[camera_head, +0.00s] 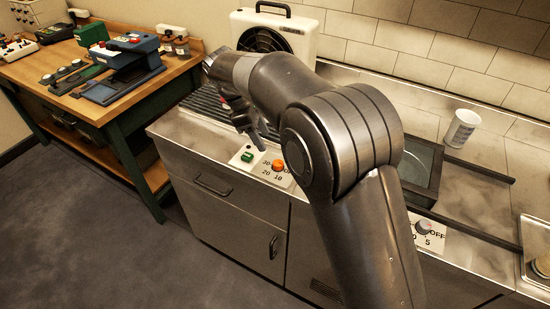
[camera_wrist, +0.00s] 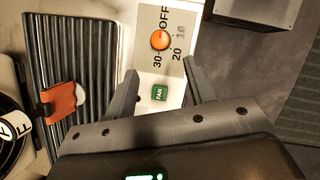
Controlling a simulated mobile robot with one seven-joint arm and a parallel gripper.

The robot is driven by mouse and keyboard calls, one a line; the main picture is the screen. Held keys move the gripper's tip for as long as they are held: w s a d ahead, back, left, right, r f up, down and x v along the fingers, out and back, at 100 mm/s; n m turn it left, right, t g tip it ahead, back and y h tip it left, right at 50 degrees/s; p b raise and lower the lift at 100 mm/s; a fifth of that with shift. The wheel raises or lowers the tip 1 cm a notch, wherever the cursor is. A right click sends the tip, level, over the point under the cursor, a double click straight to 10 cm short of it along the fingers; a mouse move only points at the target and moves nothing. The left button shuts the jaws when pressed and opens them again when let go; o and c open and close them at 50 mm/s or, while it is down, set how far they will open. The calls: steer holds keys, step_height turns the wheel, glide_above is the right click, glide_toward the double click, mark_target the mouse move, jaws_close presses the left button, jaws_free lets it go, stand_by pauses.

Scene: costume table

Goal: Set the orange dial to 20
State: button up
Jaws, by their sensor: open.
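The orange dial (camera_head: 278,165) is on a pale panel on the front of the metal counter, with numbers around it. In the wrist view the dial (camera_wrist: 160,40) has OFF, 10, 20 and 30 printed around it; its setting is too small to read surely. The green FAN button (camera_wrist: 159,92) is beside the dial, and it also shows in the head view (camera_head: 247,157). My gripper (camera_wrist: 159,70) is open and empty, its fingers apart on either side of the panel's picture. In the head view my gripper (camera_head: 258,138) hangs above the panel, left of the dial, apart from it.
A ribbed grate (camera_wrist: 65,60) with an orange-brown piece (camera_wrist: 60,102) on it lies beside the panel. A white fan unit (camera_head: 275,35) stands behind. A second dial (camera_head: 423,226), a white cup (camera_head: 462,128) and a cluttered wooden bench (camera_head: 60,85) are farther off.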

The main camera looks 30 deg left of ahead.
mark_target(277, 162)
steer(key=x, duration=0.9)
steer(key=shift+d+f, duration=0.15)
steer(key=shift+f, duration=0.1)
steer(key=c, duration=0.9)
steer(key=shift+c, duration=0.2)
